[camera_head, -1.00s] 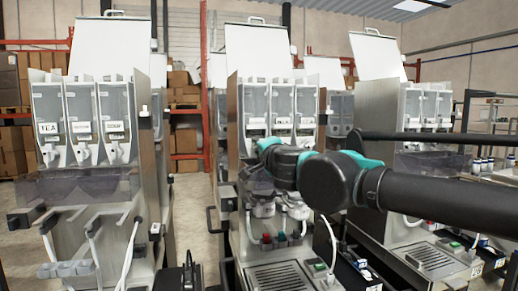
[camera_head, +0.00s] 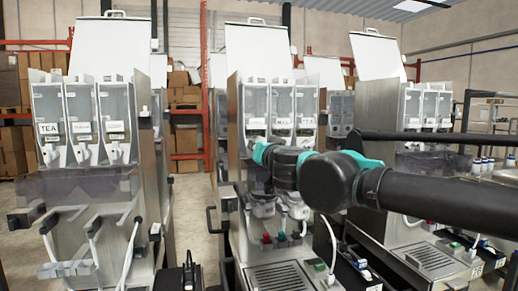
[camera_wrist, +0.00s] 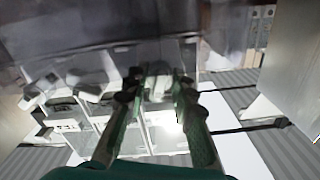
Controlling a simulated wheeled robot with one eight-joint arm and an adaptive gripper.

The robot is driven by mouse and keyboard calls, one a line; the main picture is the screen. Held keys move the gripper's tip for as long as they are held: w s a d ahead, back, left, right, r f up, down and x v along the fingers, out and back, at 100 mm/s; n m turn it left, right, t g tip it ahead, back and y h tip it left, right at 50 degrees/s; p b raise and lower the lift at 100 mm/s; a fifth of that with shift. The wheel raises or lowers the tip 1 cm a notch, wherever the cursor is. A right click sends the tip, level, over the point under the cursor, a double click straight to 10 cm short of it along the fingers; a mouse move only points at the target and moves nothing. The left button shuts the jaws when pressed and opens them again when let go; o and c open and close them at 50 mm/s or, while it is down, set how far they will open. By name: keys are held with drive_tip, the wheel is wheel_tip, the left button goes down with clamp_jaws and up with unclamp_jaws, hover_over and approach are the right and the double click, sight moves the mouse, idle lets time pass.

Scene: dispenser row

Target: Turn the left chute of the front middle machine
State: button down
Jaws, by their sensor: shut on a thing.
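The front middle machine (camera_head: 283,100) stands at the centre of the head view, with clear canisters and white chutes across its front. My arm crosses from the right and hides the left chute and my fingers in that view. In the wrist view the machine looks upside down. My gripper (camera_wrist: 157,88) shows there as two dark green fingers closed around a pale chute (camera_wrist: 158,70), which appears to be the left chute. Another chute (camera_wrist: 88,88) sits clear of the fingers to the left in that view. How far the held chute is turned is hard to tell.
A similar machine labelled TEA (camera_head: 85,115) stands to the left and another (camera_head: 425,105) to the right. A drip grille (camera_head: 280,277) and a white hose (camera_head: 331,240) lie below my arm. Floor shows between the left and middle machines.

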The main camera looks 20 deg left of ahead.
drive_tip(key=shift+n, duration=2)
drive_tip(key=c, duration=1.6)
unclamp_jaws()
drive_tip(key=v, duration=1.2)
drive_tip(key=shift+s, duration=0.1)
